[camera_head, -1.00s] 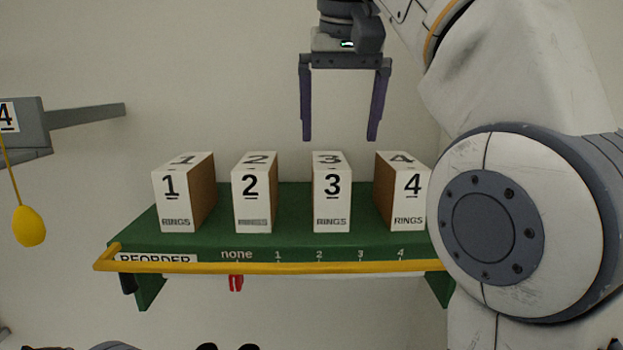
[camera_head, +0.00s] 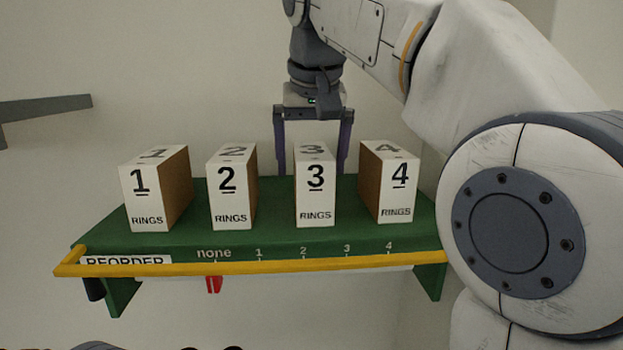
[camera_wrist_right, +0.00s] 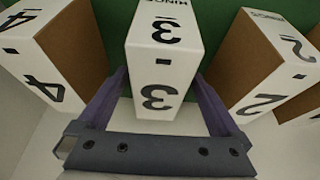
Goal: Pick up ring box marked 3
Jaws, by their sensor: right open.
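The ring box marked 3 (camera_head: 315,204) stands upright on the green shelf, third in a row of white-fronted boxes. Its top and front with the black 3 also show in the right wrist view (camera_wrist_right: 165,62). My right gripper (camera_head: 313,172) is lowered at the box, with its purple fingers open. In the head view the fingertips are partly hidden behind the boxes. My left gripper is not in view.
Box 2 (camera_head: 231,188) and box 4 (camera_head: 398,190) stand close on either side, and box 1 (camera_head: 145,190) at the left. A yellow rail (camera_head: 270,268) runs along the front of the shelf (camera_head: 275,235), with a red clip (camera_head: 214,284) below. A grey bar (camera_head: 45,106) juts in at the far left.

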